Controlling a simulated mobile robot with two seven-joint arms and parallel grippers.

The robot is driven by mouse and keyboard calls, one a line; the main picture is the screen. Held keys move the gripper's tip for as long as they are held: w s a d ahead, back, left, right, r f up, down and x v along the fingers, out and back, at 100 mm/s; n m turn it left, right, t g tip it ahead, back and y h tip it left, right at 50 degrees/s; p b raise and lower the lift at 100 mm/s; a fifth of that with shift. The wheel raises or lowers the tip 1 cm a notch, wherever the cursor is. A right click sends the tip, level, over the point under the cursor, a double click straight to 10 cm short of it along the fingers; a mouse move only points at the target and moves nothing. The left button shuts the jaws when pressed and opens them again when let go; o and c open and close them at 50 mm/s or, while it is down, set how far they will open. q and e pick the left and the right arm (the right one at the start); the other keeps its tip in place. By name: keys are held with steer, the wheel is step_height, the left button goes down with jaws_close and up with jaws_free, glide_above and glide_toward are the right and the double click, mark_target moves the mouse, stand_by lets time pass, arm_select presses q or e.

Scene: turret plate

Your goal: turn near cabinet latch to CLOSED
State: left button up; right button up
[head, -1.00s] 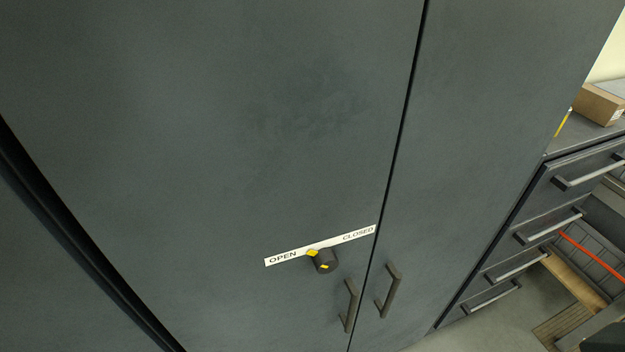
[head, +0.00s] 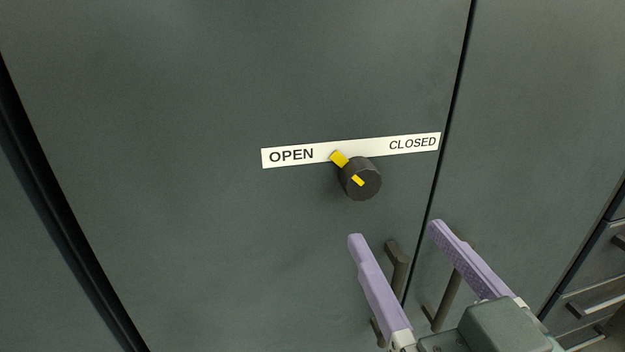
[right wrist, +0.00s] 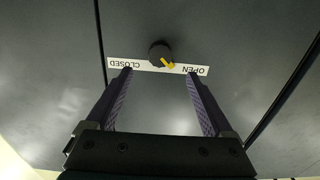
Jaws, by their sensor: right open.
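The cabinet latch is a round black knob (head: 361,179) with yellow marks, on the dark cabinet door. A white label strip (head: 351,149) runs behind it, reading OPEN at left and CLOSED at right. The yellow pointer leans up and left, toward the OPEN side. In the right wrist view the knob (right wrist: 159,53) is upside down, its pointer toward OPEN. My right gripper (head: 394,232) has purple fingers spread wide, below and slightly right of the knob, apart from it and empty. In the wrist view its fingertips (right wrist: 159,70) point toward the label. My left gripper is not in view.
Two dark bar handles, one on the left door (head: 396,268) and one on the right door (head: 447,298), sit behind my right fingers. A vertical gap separates the doors. Drawers with bar handles (head: 598,301) stand at lower right. The door face around the knob is clear.

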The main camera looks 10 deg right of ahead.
mark_target(365, 186)
steer(key=w, duration=0.9)
steer(key=shift+w+a+r, duration=0.1)
steer(key=shift+w+a, duration=0.05)
steer(key=shift+w, duration=0.05)
steer(key=c, duration=1.4)
steer(key=shift+o, duration=0.2)
